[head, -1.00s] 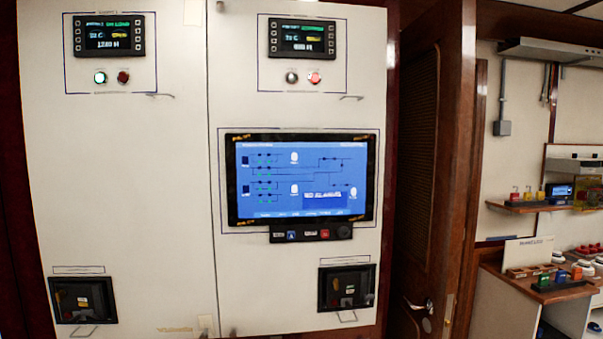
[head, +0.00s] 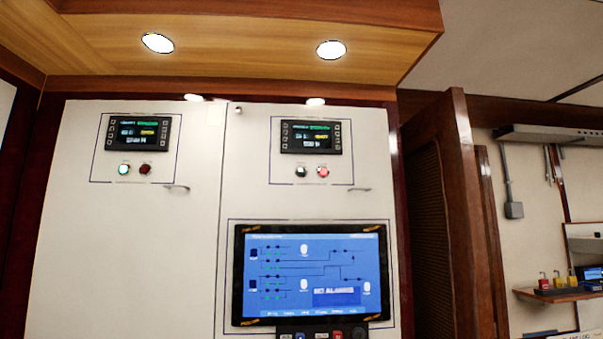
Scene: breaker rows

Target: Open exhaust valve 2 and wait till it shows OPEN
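A large touchscreen (head: 285,299) with a blue line diagram is set in the right cabinet door. A box on it seems to read "NO ALARMS" (head: 336,297). I cannot make out any exhaust valve 2 label or an OPEN reading. A small dark display (head: 311,137) sits above it, with a dark green button (head: 301,172) and a lit red button (head: 323,172) below. Another small display (head: 138,133) is on the left door, with a lit green-white button (head: 124,170) and a dark red button (head: 145,169). Neither gripper shows.
A wooden canopy with two round lights (head: 331,49) overhangs the cabinet. A brown wooden door (head: 440,230) stands right of it. Farther right, a wall shelf (head: 560,295) holds small coloured items. A door handle (head: 359,189) juts out above the touchscreen.

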